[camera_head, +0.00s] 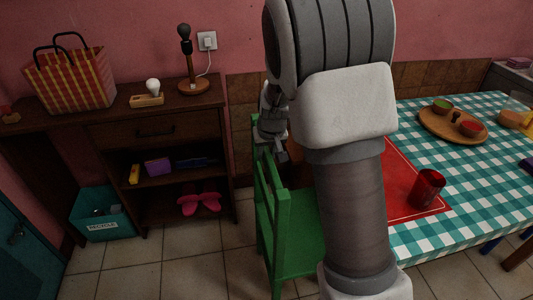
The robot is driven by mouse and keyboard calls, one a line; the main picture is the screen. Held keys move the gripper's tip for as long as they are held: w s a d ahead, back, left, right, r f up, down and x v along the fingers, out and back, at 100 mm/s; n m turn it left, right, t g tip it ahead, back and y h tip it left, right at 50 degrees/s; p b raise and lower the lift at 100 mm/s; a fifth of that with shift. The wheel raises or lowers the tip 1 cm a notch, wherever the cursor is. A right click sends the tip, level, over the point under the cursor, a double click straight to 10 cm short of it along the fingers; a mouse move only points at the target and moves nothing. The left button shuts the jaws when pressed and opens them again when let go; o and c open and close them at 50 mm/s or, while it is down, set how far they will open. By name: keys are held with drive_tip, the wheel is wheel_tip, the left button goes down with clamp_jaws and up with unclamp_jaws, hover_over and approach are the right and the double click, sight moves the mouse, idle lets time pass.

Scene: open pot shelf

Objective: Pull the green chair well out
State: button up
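The green chair (279,231) stands upright at the left end of the table (455,225), its back towards the left and its seat partly hidden by my arm. My gripper (272,152) is at the top of the chair's back, between or against its upper parts. The fingers are small and dark here, so I cannot tell whether they are closed on the back rail or only beside it. My large white and grey arm covers the middle of the view and hides the chair's right side and its gap to the table.
A dark wooden cabinet (157,133) stands against the left wall, with a lamp (188,62) and a striped bag (72,80) on top. A teal recycling bin (103,214) is on the floor. Tiled floor (180,265) left of the chair is clear. A red cup (427,188) is on the table.

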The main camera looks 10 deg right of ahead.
clamp_jaws()
idle(1.1)
